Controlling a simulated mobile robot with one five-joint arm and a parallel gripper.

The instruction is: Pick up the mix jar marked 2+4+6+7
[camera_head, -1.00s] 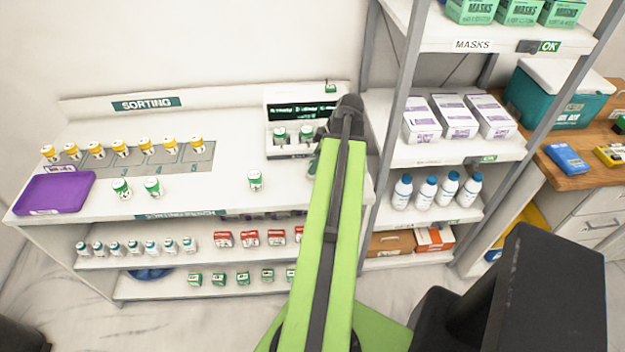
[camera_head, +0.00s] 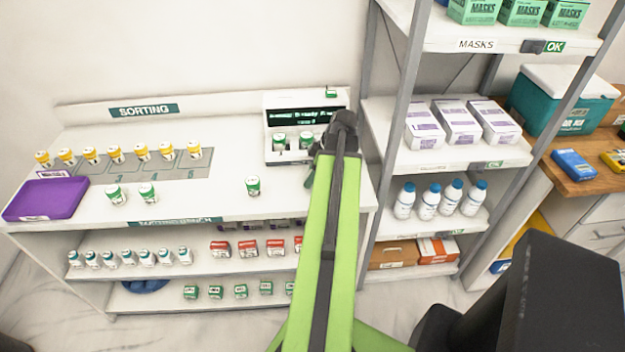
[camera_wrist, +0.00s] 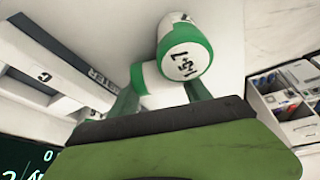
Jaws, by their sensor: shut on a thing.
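My gripper (camera_wrist: 162,92) is shut on a white jar with green bands (camera_wrist: 184,58), which fills the upper middle of the wrist view. The jar's dark marking faces the camera at a slant, and I cannot read it surely. In the head view my gripper (camera_head: 312,172) is at the right end of the sorting counter, and my arm mostly hides the jar it holds. Other green-and-white jars stand on the counter: one alone (camera_head: 253,186) and two further left (camera_head: 116,195) (camera_head: 148,193). Their markings are too small to read.
A white device (camera_head: 272,101) with a dark display holds two green-and-white jars (camera_head: 279,141) (camera_head: 306,140) just left of my gripper. Yellow-capped jars and a purple tray (camera_head: 45,199) are at the left. A shelf post (camera_head: 393,125) stands close on the right.

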